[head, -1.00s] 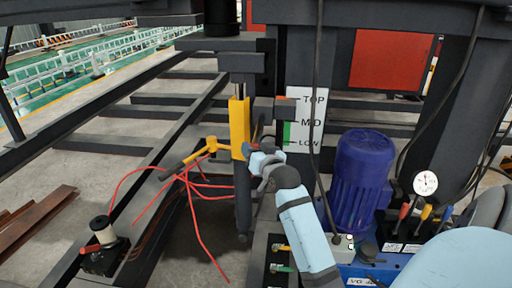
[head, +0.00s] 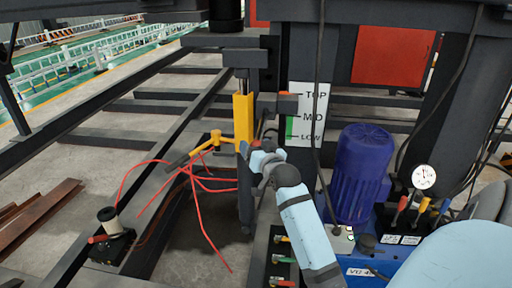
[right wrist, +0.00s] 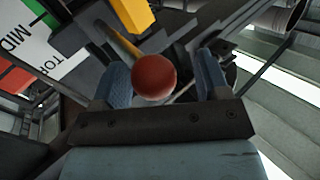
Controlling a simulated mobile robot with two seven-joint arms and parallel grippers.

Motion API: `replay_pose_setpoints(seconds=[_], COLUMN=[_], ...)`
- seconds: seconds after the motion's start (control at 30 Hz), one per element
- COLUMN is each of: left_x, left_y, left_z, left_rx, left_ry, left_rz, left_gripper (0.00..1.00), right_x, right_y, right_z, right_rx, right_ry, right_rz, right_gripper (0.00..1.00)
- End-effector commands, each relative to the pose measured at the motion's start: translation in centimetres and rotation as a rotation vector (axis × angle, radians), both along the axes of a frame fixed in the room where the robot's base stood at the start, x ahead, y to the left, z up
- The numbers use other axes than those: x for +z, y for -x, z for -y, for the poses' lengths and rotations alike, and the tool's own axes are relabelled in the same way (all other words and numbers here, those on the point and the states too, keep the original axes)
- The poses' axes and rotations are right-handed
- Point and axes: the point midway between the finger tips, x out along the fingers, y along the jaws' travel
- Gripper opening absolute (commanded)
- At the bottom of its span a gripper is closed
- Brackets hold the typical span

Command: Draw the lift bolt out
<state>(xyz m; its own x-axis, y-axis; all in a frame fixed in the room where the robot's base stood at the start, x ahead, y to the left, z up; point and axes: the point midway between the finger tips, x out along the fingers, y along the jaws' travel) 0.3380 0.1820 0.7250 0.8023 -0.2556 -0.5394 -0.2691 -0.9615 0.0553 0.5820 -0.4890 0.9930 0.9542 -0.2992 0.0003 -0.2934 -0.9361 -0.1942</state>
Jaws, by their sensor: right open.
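A red ball knob (right wrist: 154,77), which I take to be the end of the lift bolt, shows in the right wrist view between my right gripper's two blue fingers. In the head view the gripper is at the right side of the yellow post (head: 243,118), and the knob is not clear there. My left gripper is not in view.
A yellow crank arm with a dark grip (head: 200,147) sticks out left of the post, near loose red cables (head: 205,215). A TOP/MID/LOW sign (head: 308,115) stands behind. A blue motor (head: 362,175) and gauge (head: 424,177) are at right. A black box with a spool (head: 110,240) is at lower left.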

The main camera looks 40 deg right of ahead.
Motion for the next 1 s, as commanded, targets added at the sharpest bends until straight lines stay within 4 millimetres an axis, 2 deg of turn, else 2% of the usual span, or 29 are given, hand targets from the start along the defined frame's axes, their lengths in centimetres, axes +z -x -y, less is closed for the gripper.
replay_pose_setpoints(seconds=[0.2, 0.33, 0.57, 0.8, 1.0], left_x=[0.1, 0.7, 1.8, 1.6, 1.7], left_y=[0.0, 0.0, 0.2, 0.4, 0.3], left_z=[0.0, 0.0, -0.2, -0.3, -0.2], left_rx=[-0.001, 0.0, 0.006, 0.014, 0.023], left_ry=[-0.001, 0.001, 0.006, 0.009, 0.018], left_rz=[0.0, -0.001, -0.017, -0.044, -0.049], left_gripper=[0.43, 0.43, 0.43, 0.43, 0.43], right_x=[0.0, 0.1, 0.3, 0.1, 0.0], right_y=[0.2, 1.2, 5.6, 10.3, 12.5], right_z=[0.0, -0.3, -1.7, -3.2, -4.0], right_rx=[-0.002, -0.001, -0.001, 0.0, 0.0], right_ry=[0.001, 0.001, -0.001, -0.001, -0.002], right_rz=[-0.001, -0.004, -0.005, -0.004, -0.002], right_gripper=[0.69, 0.69, 0.69, 0.69, 0.69])
